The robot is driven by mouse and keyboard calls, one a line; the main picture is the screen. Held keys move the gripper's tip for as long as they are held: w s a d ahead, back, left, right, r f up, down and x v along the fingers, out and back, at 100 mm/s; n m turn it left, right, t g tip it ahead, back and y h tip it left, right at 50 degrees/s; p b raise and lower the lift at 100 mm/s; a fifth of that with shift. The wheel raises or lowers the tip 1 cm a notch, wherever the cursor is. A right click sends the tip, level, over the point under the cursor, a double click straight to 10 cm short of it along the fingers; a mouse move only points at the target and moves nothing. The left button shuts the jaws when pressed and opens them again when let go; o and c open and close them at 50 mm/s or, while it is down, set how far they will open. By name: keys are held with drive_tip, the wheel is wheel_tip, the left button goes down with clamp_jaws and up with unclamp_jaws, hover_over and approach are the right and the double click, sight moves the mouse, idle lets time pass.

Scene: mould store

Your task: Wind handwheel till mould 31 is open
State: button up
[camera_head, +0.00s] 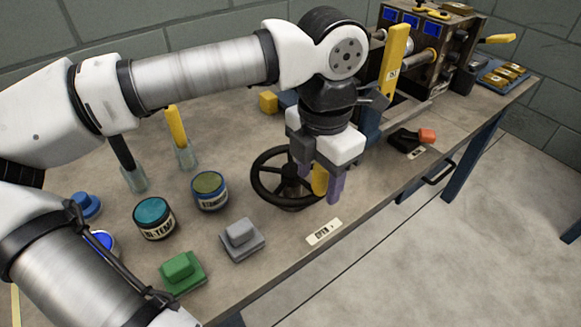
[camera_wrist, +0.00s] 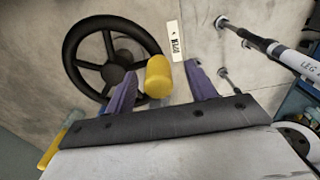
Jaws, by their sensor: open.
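A black spoked handwheel (camera_head: 259,181) lies flat at the front of the bench. Its yellow knob (camera_head: 319,179) stands up on the rim at the wheel's right side. The wheel (camera_wrist: 69,61) and knob (camera_wrist: 158,76) also show in the wrist view. My gripper (camera_head: 320,185) is open, its two purple fingers pointing down on either side of the knob. In the wrist view the knob sits between the fingers, nearer the left one, with a gap to the right one. The mould machine (camera_head: 430,48), with a yellow upright plate (camera_head: 395,58), stands behind; my wrist partly hides it.
A label reading OPEN (camera_head: 324,232) lies on the bench in front of the wheel. Left of the wheel stand a teal-topped tin (camera_head: 154,218), an olive-topped tin (camera_head: 209,191), a grey block (camera_head: 242,240) and a green block (camera_head: 182,271). A black-and-orange item (camera_head: 405,139) lies right.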

drive_tip(key=shift+r, duration=0.15)
drive_tip(key=shift+r+p, duration=3.15)
drive_tip(key=shift+r, duration=1.25)
